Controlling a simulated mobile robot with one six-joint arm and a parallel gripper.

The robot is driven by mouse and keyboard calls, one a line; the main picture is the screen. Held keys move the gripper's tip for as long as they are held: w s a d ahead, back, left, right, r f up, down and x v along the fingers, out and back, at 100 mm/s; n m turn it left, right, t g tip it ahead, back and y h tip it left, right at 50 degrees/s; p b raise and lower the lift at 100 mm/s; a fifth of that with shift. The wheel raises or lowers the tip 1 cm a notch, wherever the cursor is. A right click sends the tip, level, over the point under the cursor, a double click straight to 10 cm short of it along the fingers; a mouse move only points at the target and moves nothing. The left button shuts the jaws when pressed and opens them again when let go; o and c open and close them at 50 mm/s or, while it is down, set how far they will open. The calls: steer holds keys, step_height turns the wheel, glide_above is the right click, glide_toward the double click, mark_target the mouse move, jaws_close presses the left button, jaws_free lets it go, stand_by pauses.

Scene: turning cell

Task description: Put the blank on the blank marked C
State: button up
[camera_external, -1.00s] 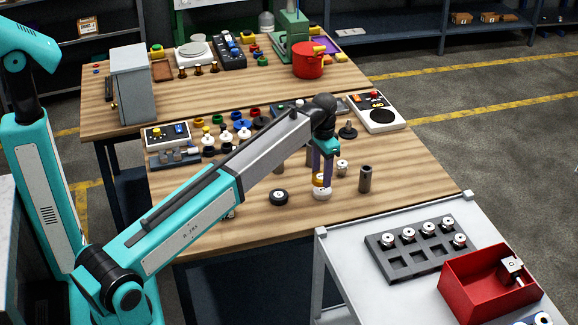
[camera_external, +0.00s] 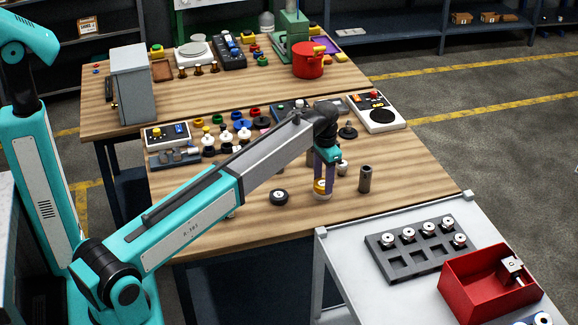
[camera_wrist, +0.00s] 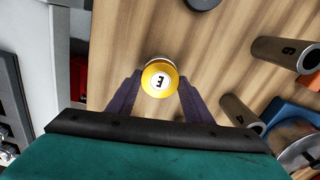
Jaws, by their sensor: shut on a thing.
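My gripper (camera_external: 324,185) points down over the front part of the near wooden table (camera_external: 230,232). It is shut on a yellow blank (camera_wrist: 160,86), whose pale top face carries a letter that looks like E. The two look touching or nearly so.
A dark round piece (camera_external: 279,197) lies left of my gripper. A dark upright cylinder (camera_external: 365,179) stands to the right. A grey cart holds a slotted tray (camera_external: 409,268) and a red bin (camera_external: 483,294).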

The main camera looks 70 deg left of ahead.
mark_target(323, 183)
steer(key=shift+f, duration=0.15)
steer(key=o, duration=1.5)
steer(key=shift+f, duration=0.1)
steer(key=shift+r, duration=0.3)
step_height(323, 183, up, 12)
steer(key=b, duration=0.3)
steer(key=shift+f, duration=0.15)
